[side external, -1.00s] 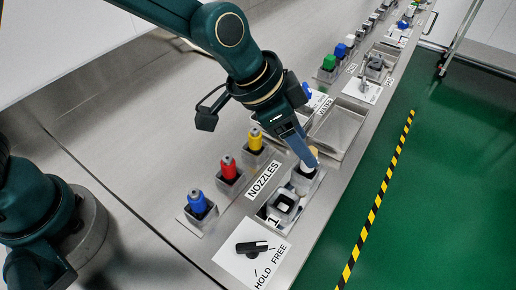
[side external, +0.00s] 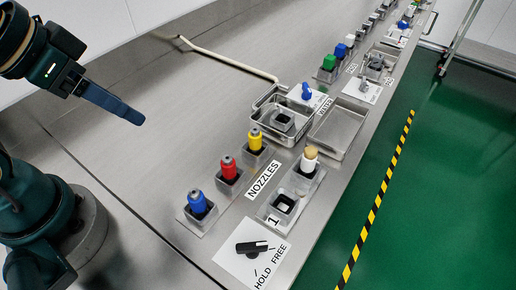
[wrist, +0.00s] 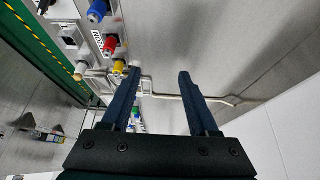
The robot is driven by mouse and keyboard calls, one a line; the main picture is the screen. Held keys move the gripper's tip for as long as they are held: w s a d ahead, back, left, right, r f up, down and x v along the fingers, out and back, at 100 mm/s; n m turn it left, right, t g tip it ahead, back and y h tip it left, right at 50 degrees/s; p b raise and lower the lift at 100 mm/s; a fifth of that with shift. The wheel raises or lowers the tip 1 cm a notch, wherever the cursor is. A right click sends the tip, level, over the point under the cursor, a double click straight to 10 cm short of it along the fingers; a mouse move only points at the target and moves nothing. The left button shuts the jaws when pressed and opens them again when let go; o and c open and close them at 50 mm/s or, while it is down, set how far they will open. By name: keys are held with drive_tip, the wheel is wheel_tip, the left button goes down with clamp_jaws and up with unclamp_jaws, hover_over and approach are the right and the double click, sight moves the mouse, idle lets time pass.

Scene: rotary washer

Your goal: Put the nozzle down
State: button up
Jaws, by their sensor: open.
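A blue nozzle (side external: 197,203), a red nozzle (side external: 229,169) and a yellow nozzle (side external: 255,139) stand upright in separate grey holders beside the NOZZLES label (side external: 263,180). A white piece with a tan top (side external: 310,160) stands in a socket across from them; the socket in front of it, by the 1 mark, looks empty. My gripper (side external: 138,119) is raised at the left, well away from all of these. In the wrist view my gripper (wrist: 159,75) has its two fingers apart with nothing held between them.
A metal basin (side external: 270,103) with a grey block inside stands behind the yellow nozzle, with a long pale rod behind it. An empty tray (side external: 338,128) sits to its right. A black knob (side external: 252,247) is on the HOLD/FREE plate. The steel counter at left is clear.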

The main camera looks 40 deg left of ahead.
drive_tip(key=shift+s+a+f+n, duration=0.2)
drive_tip(key=shift+s+a+n, duration=0.15)
drive_tip(key=shift+s, duration=0.15)
drive_tip(key=shift+c, duration=0.4)
wheel_tip(320, 180, up, 5)
drive_tip(key=m+t+h, duration=0.5)
drive_tip(key=t, duration=0.2)
hover_over(309, 152)
drive_tip(key=s, duration=0.2)
drive_tip(key=shift+n, duration=0.25)
drive_tip(key=f, duration=1.5)
drive_tip(key=shift+w+a, duration=0.25)
drive_tip(key=shift+w, duration=0.05)
drive_tip(key=shift+x, duration=2.5)
